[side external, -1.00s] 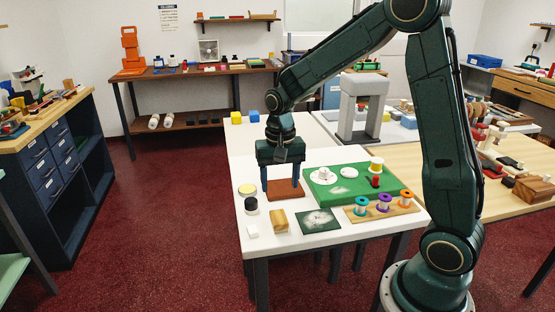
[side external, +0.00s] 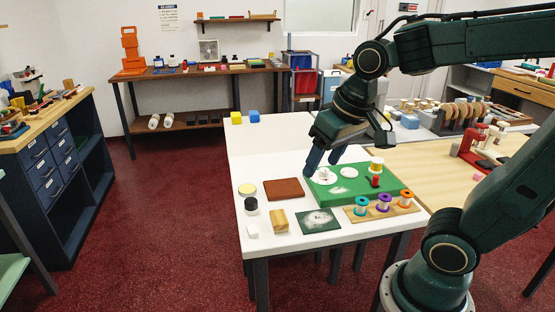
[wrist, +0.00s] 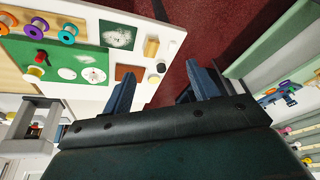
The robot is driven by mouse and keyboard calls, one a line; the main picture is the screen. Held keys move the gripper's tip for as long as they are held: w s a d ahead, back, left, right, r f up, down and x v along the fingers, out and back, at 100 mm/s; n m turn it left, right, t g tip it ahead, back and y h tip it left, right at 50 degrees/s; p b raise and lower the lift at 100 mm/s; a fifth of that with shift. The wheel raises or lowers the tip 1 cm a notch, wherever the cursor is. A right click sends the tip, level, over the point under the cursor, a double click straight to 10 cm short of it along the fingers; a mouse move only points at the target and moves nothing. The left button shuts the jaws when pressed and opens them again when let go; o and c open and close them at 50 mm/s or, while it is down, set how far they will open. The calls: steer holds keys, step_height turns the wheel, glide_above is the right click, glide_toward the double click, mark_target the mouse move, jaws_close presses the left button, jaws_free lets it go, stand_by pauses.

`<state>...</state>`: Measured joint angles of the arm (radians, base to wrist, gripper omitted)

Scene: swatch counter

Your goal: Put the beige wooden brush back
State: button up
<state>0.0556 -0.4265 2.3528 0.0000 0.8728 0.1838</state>
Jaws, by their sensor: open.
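A beige wooden block (side external: 278,221), which looks like the brush, lies near the front edge of the white table; it also shows in the wrist view (wrist: 152,47). I cannot make out bristles. Behind it lies a flat, bare reddish-brown pad (side external: 284,189), which also shows in the wrist view (wrist: 128,72). My gripper (side external: 322,165) is tilted over the rear left part of the green mat, behind and to the right of the block and apart from it. Its two blue fingers are spread with nothing between them in the wrist view (wrist: 163,70).
The green mat (side external: 345,201) bears white discs and a red piece. Several thread spools stand on a wooden strip (side external: 407,209). A dark speckled card (side external: 318,221) lies right of the block. A black-and-white jar (side external: 251,205) and round tin (side external: 247,189) stand left. The table's rear left is mostly clear.

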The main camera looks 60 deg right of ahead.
steer(key=s+a+n+t, duration=0.1)
steer(key=s+n, duration=0.1)
steer(key=s, duration=0.4)
steer(key=shift+s+a+r+n+t, duration=0.2)
steer(key=shift+s+r+n+t, duration=0.15)
steer(key=shift+r+n, duration=0.1)
